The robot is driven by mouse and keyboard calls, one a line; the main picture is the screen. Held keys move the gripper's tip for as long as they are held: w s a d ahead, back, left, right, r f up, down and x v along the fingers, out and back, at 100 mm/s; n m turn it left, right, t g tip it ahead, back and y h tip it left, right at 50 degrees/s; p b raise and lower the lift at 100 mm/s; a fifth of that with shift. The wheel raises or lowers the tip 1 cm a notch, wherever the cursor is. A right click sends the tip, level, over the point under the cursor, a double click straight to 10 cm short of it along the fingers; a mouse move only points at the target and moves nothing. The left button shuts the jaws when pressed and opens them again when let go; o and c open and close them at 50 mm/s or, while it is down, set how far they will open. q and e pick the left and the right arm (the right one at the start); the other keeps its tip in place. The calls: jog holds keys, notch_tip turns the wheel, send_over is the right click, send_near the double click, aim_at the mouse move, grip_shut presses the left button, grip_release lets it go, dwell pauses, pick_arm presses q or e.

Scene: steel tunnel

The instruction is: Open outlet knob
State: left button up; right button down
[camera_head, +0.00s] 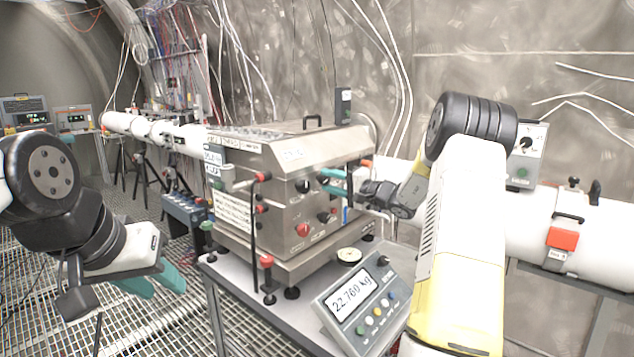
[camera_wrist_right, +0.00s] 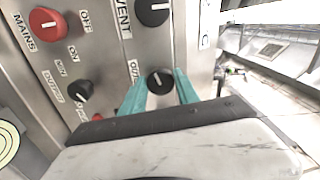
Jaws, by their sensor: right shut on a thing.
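The outlet knob (camera_wrist_right: 160,80) is a black round knob with a white mark, on the steel front panel, beside a label partly hidden that begins "OU". My right gripper (camera_wrist_right: 160,86) has its teal fingers on either side of this knob and is shut on it. In the head view the right gripper (camera_head: 334,182) reaches the upper right of the steel machine's (camera_head: 272,215) front; the knob is hidden there. My left gripper (camera_head: 158,280) hangs empty at the lower left, its teal fingers apart, away from the machine.
Near the outlet knob are a black vent knob (camera_wrist_right: 152,10), a black output knob (camera_wrist_right: 80,91) and a red mains knob (camera_wrist_right: 47,22). A scale display (camera_head: 355,302) stands in front of the machine. A white pipe (camera_head: 528,222) runs behind my right arm.

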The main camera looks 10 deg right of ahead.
jog(key=n, duration=0.5)
jog(key=shift+f+n, duration=0.2)
jog(key=shift+n, duration=0.1)
jog(key=n, duration=0.5)
jog(key=shift+d, duration=0.1)
jog(key=shift+f+n, duration=0.1)
jog(key=shift+n, duration=0.2)
jog(key=c, duration=0.9)
grip_release()
jog(key=v, duration=0.7)
jog(key=shift+s+d, duration=0.25)
jog(key=shift+s, duration=0.05)
